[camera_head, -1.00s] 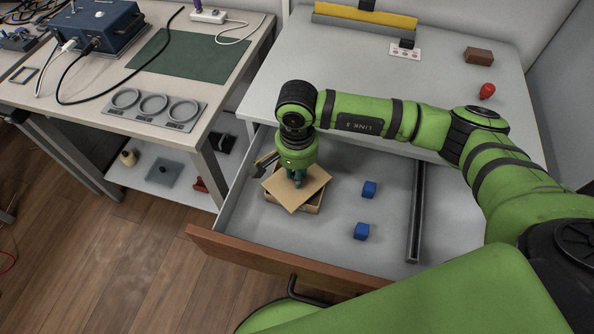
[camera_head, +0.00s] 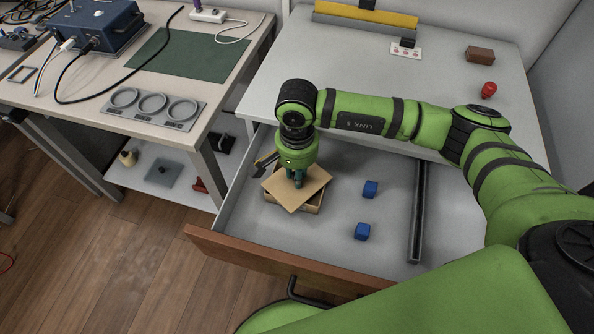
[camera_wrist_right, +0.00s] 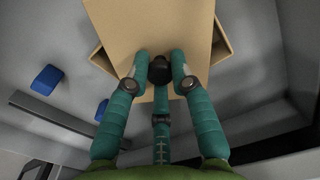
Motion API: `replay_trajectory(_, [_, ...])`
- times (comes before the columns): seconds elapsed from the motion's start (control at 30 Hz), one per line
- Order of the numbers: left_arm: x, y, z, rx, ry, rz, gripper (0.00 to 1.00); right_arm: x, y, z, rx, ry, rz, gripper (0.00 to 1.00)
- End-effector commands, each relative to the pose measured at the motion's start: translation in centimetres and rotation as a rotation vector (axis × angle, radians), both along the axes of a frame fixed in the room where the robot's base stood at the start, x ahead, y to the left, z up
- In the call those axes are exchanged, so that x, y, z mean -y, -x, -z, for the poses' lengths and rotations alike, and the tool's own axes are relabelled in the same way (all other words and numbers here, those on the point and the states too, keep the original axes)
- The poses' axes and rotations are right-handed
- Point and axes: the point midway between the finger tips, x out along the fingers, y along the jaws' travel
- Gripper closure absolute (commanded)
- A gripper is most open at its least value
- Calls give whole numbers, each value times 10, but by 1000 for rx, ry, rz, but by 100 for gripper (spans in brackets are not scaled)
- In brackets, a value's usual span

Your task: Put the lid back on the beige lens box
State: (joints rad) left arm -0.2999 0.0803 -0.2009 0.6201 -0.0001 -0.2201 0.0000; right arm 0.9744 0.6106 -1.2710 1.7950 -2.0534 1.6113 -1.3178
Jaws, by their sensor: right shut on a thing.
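The beige lens box (camera_head: 314,208) sits in the open drawer, mostly hidden beneath its flat tan lid (camera_head: 294,201). The lid lies over the box turned at an angle, so its corners stick out past the box walls. In the right wrist view, a box corner (camera_wrist_right: 222,47) shows beside the lid (camera_wrist_right: 150,25). My right gripper (camera_head: 297,180) points down over the lid; in the right wrist view its teal fingers (camera_wrist_right: 160,72) are shut on the lid's dark knob. I cannot tell whether the lid touches the box. My left gripper is not in view.
The drawer (camera_head: 262,255) also holds two blue blocks (camera_head: 370,189) (camera_head: 362,231) and a dark rail (camera_head: 417,213) right of the box. Drawer floor between box and blocks is clear.

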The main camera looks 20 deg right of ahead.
Motion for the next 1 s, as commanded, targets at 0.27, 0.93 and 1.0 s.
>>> replay_trajectory(0.27, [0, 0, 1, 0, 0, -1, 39, 0, 0, 0, 0, 0, 0, 99])
replay_trajectory(0.93, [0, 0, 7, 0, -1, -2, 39, 0, 0, 1, 0, 0, 0, 99])
replay_trajectory(1.0, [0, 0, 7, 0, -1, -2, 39, 0, 0, 1, 0, 0, 0, 73])
